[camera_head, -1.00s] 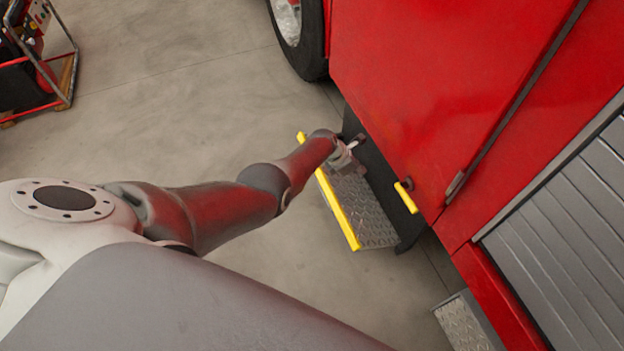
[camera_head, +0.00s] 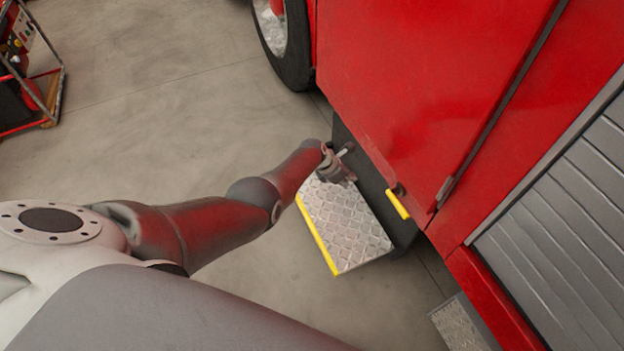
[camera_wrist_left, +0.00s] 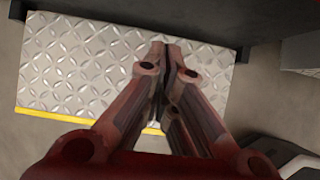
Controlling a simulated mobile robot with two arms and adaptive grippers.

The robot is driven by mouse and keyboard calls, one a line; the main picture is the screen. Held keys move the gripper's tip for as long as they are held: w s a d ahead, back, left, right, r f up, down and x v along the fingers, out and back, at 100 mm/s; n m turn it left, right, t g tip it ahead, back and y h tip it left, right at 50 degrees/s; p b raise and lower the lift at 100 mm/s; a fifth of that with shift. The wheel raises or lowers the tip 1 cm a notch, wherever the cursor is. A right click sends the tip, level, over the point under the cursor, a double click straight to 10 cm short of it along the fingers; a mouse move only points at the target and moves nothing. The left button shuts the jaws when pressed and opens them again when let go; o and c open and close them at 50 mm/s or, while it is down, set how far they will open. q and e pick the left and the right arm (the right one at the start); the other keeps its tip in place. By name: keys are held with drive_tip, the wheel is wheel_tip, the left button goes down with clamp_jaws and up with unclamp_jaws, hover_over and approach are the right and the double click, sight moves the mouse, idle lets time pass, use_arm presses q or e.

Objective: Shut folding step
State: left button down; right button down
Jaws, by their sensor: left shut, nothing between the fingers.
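The folding step (camera_head: 345,222) is a diamond-plate tread with a yellow front edge, sticking out from the dark lower side of the red truck. It is folded down, and its tread fills much of the left wrist view (camera_wrist_left: 70,65). My left gripper (camera_head: 348,178) is over the tread's far inner part, close to the truck side. In the left wrist view its fingers (camera_wrist_left: 166,50) are together with nothing between them, in front of the tread. I cannot tell whether they touch it. My right gripper is not in view.
The red truck body (camera_head: 430,80) rises beside the step, with a yellow handle (camera_head: 398,205) on it. A wheel (camera_head: 285,45) stands beyond, and another metal tread (camera_head: 460,325) lies nearer. A red-framed machine (camera_head: 30,75) is at far left. Open floor (camera_head: 170,80) lies left of the truck.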

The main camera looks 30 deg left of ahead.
use_arm(q)
drive_tip(key=shift+a, duration=0.1)
drive_tip(key=v, duration=1.1)
drive_tip(key=shift+s+r, duration=0.25)
drive_tip(key=shift+r, duration=0.05)
drive_tip(key=shift+f, duration=0.1)
